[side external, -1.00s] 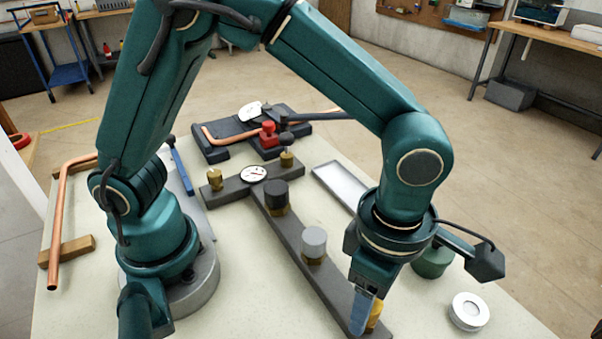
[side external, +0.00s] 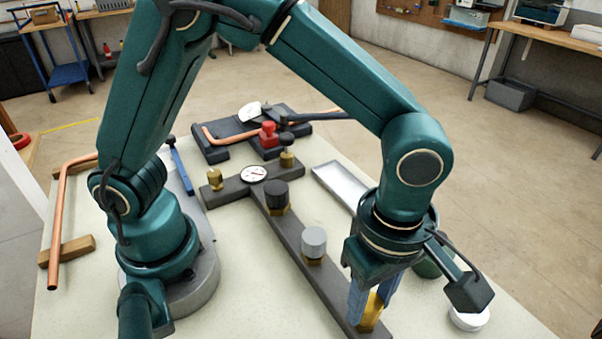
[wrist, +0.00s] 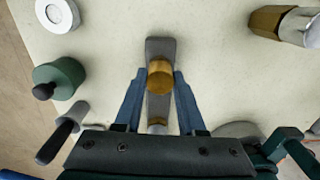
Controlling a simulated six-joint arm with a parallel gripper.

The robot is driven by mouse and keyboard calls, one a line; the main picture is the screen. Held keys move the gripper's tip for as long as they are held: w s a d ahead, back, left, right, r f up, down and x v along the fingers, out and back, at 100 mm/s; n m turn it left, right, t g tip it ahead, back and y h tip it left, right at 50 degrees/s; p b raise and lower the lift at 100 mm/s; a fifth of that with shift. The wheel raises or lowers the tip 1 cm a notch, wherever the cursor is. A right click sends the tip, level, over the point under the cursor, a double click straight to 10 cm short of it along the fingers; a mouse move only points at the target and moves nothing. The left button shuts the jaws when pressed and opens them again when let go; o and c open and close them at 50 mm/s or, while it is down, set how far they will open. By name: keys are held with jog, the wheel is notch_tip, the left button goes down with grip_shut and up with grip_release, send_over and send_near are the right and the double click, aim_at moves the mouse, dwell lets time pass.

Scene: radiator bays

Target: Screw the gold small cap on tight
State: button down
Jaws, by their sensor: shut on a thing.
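The gold small cap (side external: 371,312) sits at the near end of a dark grey bar in the side view. In the wrist view the gold cap (wrist: 160,78) shows as a round gold top between two blue fingers. My gripper (side external: 371,302) points down and is shut on the gold cap, with one finger on each side; it also shows in the wrist view (wrist: 160,74). The fingers partly hide the cap in the side view. I cannot see the thread or tell how tight it sits.
Along the bar stand a grey cap (side external: 313,241) and a black cap (side external: 276,194) on brass fittings, then a dial gauge (side external: 254,174). A green pot (wrist: 59,79) and white disc (wrist: 57,14) lie left in the wrist view. A metal tray (side external: 337,184) lies behind.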

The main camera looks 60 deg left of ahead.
jog(key=m, duration=2.1)
jog(key=shift+m, duration=0.3)
jog(key=m, duration=0.4)
